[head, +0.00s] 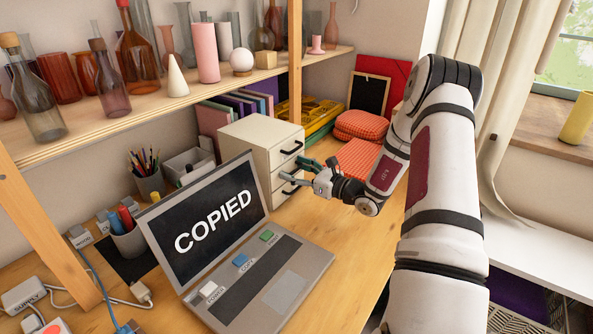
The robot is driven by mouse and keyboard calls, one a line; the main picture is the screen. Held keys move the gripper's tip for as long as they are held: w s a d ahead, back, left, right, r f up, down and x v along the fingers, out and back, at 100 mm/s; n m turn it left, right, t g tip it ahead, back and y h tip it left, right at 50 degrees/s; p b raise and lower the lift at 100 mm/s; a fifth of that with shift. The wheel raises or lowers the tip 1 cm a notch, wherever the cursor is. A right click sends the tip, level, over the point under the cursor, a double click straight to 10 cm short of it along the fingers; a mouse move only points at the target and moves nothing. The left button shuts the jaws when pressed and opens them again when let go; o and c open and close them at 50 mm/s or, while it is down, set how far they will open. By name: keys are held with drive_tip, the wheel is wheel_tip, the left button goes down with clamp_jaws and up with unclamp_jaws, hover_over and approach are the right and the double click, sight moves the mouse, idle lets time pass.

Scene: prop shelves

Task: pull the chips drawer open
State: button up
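A cream drawer unit (253,140) stands on the desk behind the laptop, with dark bar handles on its right-hand front. The upper handle (292,148) shows clearly; a lower handle (291,188) is partly behind my gripper. The drawers look shut, and I cannot read any label that marks the chips drawer. My gripper (297,169) is in front of the lower drawers, close to their handles. Its grey finger and its dark teal finger are apart, with no object seen between them. I cannot tell whether it touches a handle.
An open laptop (288,290) reading "COPIED" stands in front of the unit. Red checked cushions (358,125) and yellow trays (305,112) lie behind my gripper. A wooden shelf (110,115) with bottles and vases overhangs on the left. Bare desk (345,225) lies below my gripper.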

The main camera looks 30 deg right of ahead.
drive_tip(key=shift+d, duration=0.1)
drive_tip(key=c, duration=0.4)
drive_tip(key=p+v, duration=0.2)
drive_tip(key=v, duration=1.1)
drive_tip(key=shift+s+d+p, duration=0.25)
drive_tip(key=shift+s+p, duration=0.05)
drive_tip(key=shift+p, duration=0.1)
drive_tip(key=o, duration=1.4)
drive_tip(key=shift+o, duration=0.2)
drive_tip(key=v, duration=1.2)
drive_tip(key=shift+a, duration=0.25)
drive_tip(key=shift+r, duration=0.1)
